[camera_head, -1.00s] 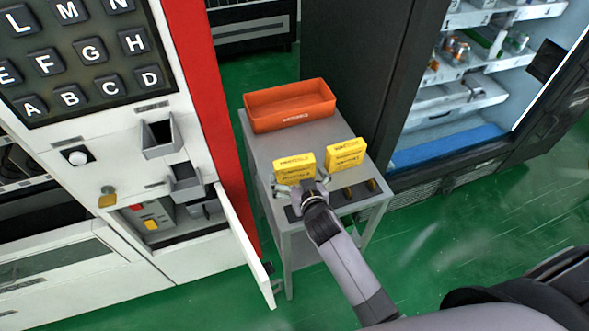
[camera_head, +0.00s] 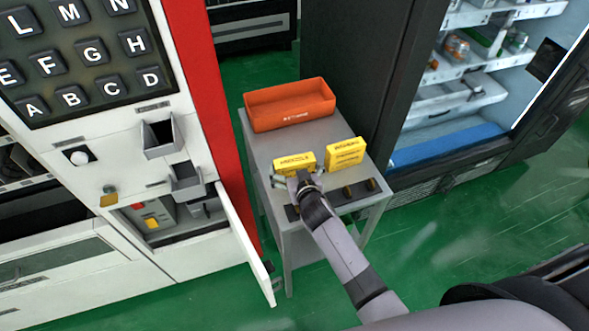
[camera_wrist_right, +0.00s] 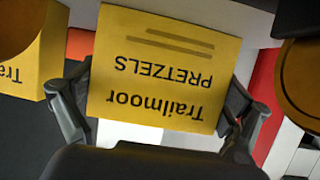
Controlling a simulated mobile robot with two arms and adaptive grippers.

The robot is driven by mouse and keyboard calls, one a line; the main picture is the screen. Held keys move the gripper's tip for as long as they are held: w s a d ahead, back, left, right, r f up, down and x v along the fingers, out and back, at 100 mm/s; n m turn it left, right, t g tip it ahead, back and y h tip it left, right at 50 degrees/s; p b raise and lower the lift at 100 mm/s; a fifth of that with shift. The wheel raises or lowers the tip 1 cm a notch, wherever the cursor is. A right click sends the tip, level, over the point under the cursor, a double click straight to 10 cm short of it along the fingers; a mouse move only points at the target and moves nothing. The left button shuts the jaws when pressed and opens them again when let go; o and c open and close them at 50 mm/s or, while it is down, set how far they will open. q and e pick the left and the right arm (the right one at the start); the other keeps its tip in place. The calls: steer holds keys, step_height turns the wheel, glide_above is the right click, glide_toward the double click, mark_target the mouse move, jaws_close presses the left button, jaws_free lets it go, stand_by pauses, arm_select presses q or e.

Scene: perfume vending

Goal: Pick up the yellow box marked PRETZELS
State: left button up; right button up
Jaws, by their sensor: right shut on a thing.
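The yellow box marked PRETZELS (camera_head: 295,162) is on the left of two yellow boxes at the grey table in the head view. In the right wrist view the PRETZELS box (camera_wrist_right: 165,68) fills the middle, its print upside down. My right gripper (camera_head: 303,182) is shut on this box, with a finger at each side of it in the right wrist view (camera_wrist_right: 158,112). Whether the box touches the table top is hard to tell. My left gripper is not in view.
A second yellow box (camera_head: 345,153) stands just right of the PRETZELS box; its label is unclear. An orange bin (camera_head: 290,105) sits at the back of the grey table (camera_head: 262,148). An open white door (camera_head: 247,245) is left of the table, and an open fridge (camera_head: 450,125) stands right.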

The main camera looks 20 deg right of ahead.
steer(key=shift+c, duration=1.2)
